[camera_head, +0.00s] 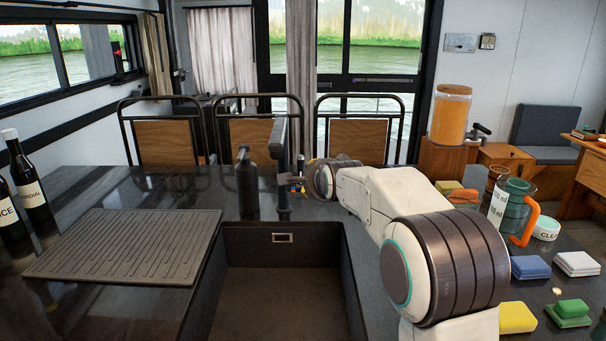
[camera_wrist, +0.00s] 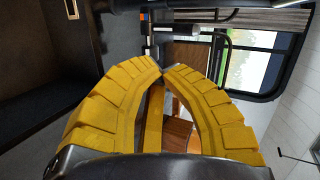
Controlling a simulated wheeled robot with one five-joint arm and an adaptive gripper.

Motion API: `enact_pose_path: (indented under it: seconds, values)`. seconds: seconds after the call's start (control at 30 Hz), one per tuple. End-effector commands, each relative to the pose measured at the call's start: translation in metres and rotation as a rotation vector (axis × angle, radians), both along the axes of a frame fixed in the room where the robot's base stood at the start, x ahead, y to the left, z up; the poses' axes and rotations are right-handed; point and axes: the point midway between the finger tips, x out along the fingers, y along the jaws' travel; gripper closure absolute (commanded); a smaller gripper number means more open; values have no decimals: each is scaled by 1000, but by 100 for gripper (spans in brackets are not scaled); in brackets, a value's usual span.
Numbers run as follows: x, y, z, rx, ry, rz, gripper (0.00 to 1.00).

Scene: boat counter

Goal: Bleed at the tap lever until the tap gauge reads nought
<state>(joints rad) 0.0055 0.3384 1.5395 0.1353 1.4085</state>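A dark tap (camera_head: 281,165) stands at the back edge of the sink, its upright column rising above the counter. Small orange and blue marks (camera_wrist: 144,15) show by a dark bar at the top of the wrist view. I cannot make out the lever clearly, and no gauge reading is legible. My gripper (camera_wrist: 163,69) has yellow ribbed fingers that bow apart in the middle and come together at the tips, with nothing seen between them. In the head view my wrist is just right of the tap; its fingers are small there, and contact with the tap cannot be told.
A dark bottle (camera_head: 247,185) stands close left of the tap. The open sink (camera_head: 275,290) lies in front, with a ribbed drainer mat (camera_head: 125,245) on its left. A green jug (camera_head: 511,205), sponges and a filled dispenser (camera_head: 451,113) are at the right. Chairs stand behind the counter.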

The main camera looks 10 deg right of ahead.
Motion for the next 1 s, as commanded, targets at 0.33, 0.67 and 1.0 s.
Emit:
enact_pose_path:
  seconds: [0.33,0.67,1.0]
  values:
    - [5,0,-5,146,11,-70,100]
    - [44,0,-21,145,11,-70,100]
    - [88,0,-41,144,10,-69,100]
